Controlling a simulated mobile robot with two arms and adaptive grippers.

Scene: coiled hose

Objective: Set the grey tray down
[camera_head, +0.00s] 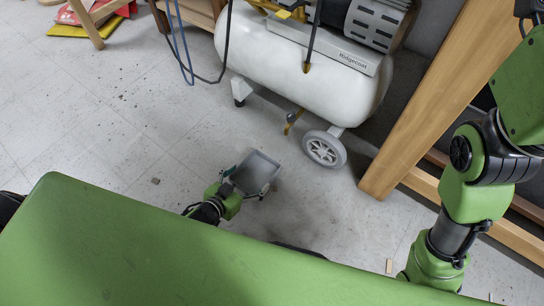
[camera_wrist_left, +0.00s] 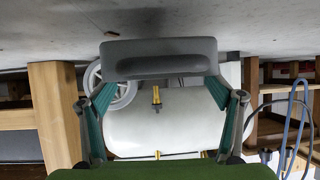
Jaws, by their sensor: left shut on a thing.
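The grey tray (camera_head: 262,168) is held out in front of me, low over the floor, left of the compressor's wheel. My left gripper (camera_head: 230,190) is shut on its near end. In the left wrist view the grey tray (camera_wrist_left: 160,58) spans between the two teal-padded fingers, with the floor behind it at the top of the picture. I cannot tell whether the tray touches the floor. My right arm comes down at the right of the head view; its gripper is out of sight.
A white compressor (camera_head: 300,60) on wheels stands just beyond the tray. A wooden beam (camera_head: 430,95) leans to the right. The speckled floor (camera_head: 100,120) to the left is mostly clear, with a small dark bit (camera_head: 155,181). A blue hose (camera_head: 181,45) hangs at the back.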

